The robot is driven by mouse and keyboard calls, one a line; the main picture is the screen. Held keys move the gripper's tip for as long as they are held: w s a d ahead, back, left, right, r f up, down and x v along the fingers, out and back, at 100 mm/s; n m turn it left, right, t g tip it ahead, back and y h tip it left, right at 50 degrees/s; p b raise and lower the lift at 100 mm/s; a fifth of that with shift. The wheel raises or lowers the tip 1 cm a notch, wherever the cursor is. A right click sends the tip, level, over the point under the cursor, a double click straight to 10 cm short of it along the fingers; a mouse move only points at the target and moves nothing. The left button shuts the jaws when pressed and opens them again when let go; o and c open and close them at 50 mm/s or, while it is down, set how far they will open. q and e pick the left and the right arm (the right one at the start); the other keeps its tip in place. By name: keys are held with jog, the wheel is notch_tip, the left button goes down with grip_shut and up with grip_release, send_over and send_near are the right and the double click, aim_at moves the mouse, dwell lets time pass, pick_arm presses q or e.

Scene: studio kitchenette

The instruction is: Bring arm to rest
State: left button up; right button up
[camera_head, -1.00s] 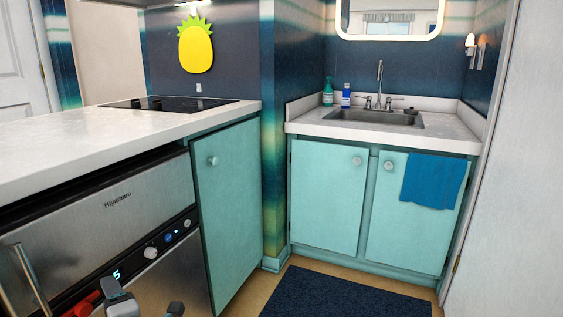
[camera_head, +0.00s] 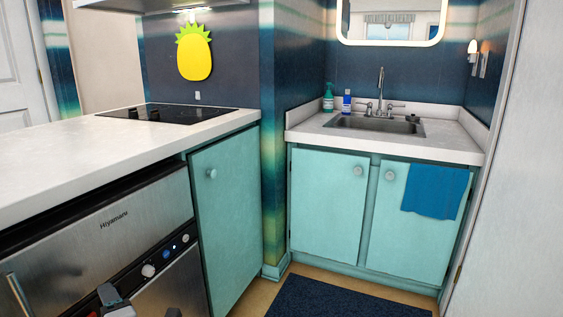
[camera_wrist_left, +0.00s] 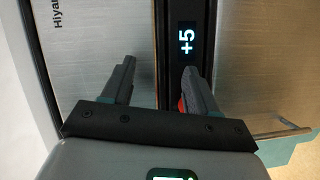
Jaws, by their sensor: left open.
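My left gripper (camera_head: 141,303) shows at the bottom left of the head view, in front of the steel appliance (camera_head: 118,222) marked Hiyamaru. In the left wrist view its two grey fingers (camera_wrist_left: 158,70) are spread apart with nothing between them. A bit of red shows beside one finger. I cannot tell whether the fingers touch the appliance. My right gripper is in neither view.
A white counter (camera_head: 70,165) with a black cooktop (camera_head: 165,113) runs above the appliance. Teal cabinets (camera_head: 328,205) stand under the sink (camera_head: 375,124), with a blue towel (camera_head: 436,190) over one door. A dark mat (camera_head: 345,299) lies on the floor.

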pick_arm(q)
notch_tip(320, 180, up, 5)
jog(key=m+h+p, duration=0.2)
jog(key=p, duration=1.3)
jog(key=s+d+f+m+g+h+p, duration=0.3)
jog(key=s+d+m+g+h+p, duration=0.2)
jog(key=s+d+m+h+p, duration=0.2)
jog(key=s+d+f+m+g+h+p, duration=0.3)
jog(key=s+d+m+g+h+p, duration=0.3)
jog(key=s+d+m+p, duration=0.6)
jog(key=s+d+m+h, duration=0.1)
jog(key=s+d, duration=0.2)
jog(key=s, duration=0.1)
jog(key=shift+s+f+m+g, duration=0.2)
jog(key=shift+f+m+g, duration=0.1)
jog(key=shift+f+m, duration=0.1)
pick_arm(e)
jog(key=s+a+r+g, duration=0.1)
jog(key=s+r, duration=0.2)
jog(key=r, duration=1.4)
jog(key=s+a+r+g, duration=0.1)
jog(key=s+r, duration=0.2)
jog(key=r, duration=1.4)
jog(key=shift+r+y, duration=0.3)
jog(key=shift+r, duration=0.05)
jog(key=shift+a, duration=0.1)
